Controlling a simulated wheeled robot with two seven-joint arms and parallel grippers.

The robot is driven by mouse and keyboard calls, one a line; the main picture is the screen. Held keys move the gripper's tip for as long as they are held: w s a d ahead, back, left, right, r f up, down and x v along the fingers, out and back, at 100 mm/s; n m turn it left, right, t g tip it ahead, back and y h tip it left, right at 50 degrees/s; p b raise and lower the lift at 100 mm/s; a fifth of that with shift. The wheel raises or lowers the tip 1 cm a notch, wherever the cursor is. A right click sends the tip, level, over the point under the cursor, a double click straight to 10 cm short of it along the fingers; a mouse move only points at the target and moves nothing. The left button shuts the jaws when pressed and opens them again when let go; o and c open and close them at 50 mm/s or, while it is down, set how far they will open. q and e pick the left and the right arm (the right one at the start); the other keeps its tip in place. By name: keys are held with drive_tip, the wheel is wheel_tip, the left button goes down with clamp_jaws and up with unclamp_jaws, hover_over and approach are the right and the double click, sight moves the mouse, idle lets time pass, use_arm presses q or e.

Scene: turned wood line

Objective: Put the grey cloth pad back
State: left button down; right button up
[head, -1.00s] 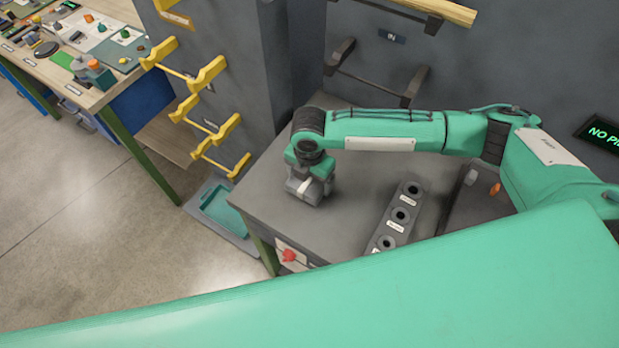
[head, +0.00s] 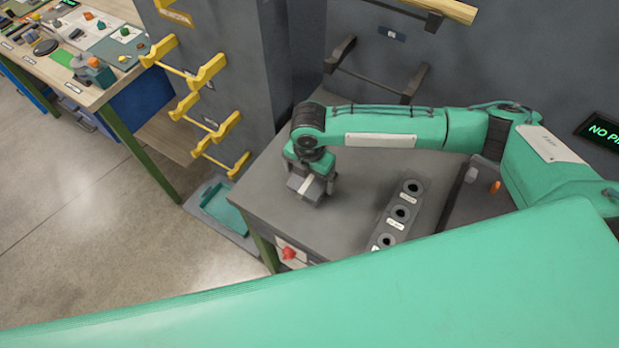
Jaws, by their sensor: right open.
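My right gripper (head: 312,196) points down at the left part of a grey bench top (head: 262,190). It is open, though its fingertips are hard to make out from above. I cannot tell how far it is above the bench. I cannot make out the grey cloth pad; anything under the gripper is hidden by it. My left gripper is not in view.
A dark rack with several round holes (head: 389,225) stands right of the gripper, beside a dark tray (head: 461,203) holding an orange piece (head: 495,187). A red knob (head: 288,253) is on the bench front. Yellow wall brackets (head: 213,70) and a teal floor tray (head: 222,210) are at left.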

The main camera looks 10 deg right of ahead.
sight(310, 180)
wheel_tip(310, 180, up, 10)
drive_tip(key=b, duration=0.1)
drive_tip(key=shift+b, duration=0.3)
drive_tip(key=shift+s, duration=0.1)
